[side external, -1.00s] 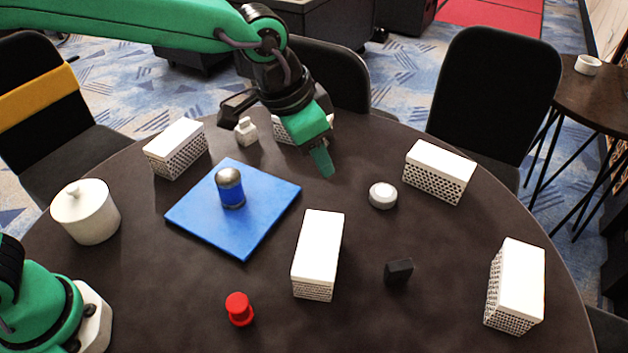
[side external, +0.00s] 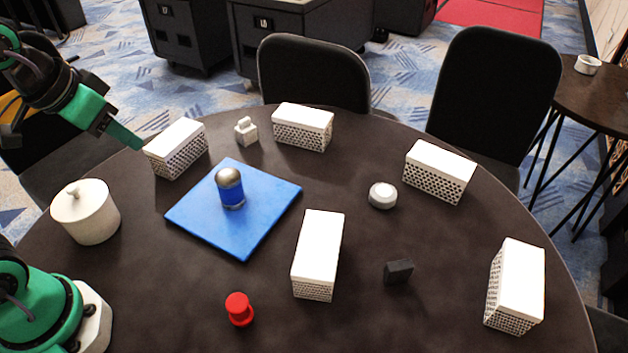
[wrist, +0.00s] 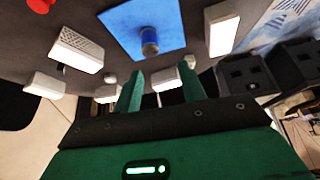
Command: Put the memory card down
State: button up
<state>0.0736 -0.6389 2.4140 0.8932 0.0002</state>
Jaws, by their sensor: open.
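A small black block (side external: 398,271), which may be the memory card, stands on the table toward the front right in the side view. I cannot make out any card markings on it. My gripper (side external: 120,130) is at the far left of the table, raised, well away from the black block. In the wrist view my gripper (wrist: 160,92) has its two green fingers apart, with nothing held between them.
A blue mat (side external: 190,215) carries a blue can with a metal top (side external: 230,188). Several white perforated boxes (side external: 318,250), a white lidded pot (side external: 86,212), a white puck (side external: 382,195) and a red knob-like piece (side external: 239,309) are spread over the round dark table (side external: 440,320).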

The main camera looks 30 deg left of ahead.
jog(key=shift+s+a+f+n, duration=0.2)
jog(key=shift+s+a+f, duration=0.1)
jog(key=shift+s+a, duration=0.25)
jog(key=shift+s+a+f+n, duration=0.2)
jog(key=shift+s+a+f, duration=0.15)
jog(key=shift+s, duration=0.4)
